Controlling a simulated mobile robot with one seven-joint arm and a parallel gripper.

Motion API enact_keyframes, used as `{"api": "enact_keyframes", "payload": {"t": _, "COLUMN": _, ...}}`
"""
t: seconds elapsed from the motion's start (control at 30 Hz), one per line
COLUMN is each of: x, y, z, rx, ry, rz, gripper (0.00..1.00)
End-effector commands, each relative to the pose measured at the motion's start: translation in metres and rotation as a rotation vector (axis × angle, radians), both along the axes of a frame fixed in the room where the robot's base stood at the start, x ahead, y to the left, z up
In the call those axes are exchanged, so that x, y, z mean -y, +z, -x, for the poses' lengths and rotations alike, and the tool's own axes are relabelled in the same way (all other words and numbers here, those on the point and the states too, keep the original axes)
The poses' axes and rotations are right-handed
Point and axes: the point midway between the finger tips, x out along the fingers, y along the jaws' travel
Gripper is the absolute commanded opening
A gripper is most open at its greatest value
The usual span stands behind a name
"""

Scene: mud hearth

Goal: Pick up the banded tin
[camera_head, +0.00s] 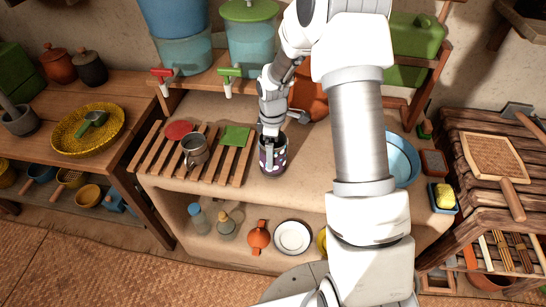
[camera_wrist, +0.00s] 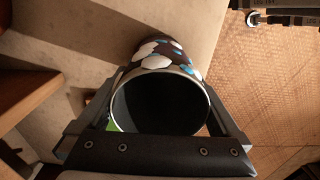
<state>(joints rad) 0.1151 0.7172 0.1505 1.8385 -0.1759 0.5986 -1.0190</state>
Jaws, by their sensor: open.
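An open-topped cylindrical tin (camera_head: 273,160), dark purple with white patches, stands upright on the counter just right of the slatted rack. I take it for the banded tin. In the wrist view its round, dark mouth faces me, and white and blue patches show on its side (camera_wrist: 165,54). My gripper (camera_head: 271,138) is right above the tin, pointing down. In the wrist view my gripper (camera_wrist: 162,95) is open, with one finger on each side of the tin's rim. I cannot tell whether either finger touches it.
Left of the tin, the slatted rack (camera_head: 151,160) holds a grey mug (camera_head: 195,149), a red disc (camera_head: 178,130) and a green square (camera_head: 236,135). Water dispensers (camera_head: 250,45) stand behind. A blue basin (camera_head: 403,158) is at right, partly behind my arm. The counter's front edge is near the tin.

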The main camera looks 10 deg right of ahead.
Motion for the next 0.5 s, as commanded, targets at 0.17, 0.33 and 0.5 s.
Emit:
{"api": "enact_keyframes", "payload": {"t": 0.17, "x": 0.0002, "y": 0.0006, "z": -0.0001, "rx": 0.000, "ry": -0.001, "rz": 0.000, "gripper": 0.82}}
{"api": "enact_keyframes", "payload": {"t": 0.33, "x": 0.0003, "y": 0.0008, "z": -0.0001, "rx": 0.000, "ry": -0.001, "rz": 0.000, "gripper": 0.51}}
{"api": "enact_keyframes", "payload": {"t": 0.5, "x": 0.0003, "y": 0.0010, "z": -0.0002, "rx": 0.000, "ry": -0.001, "rz": 0.000, "gripper": 0.37}}
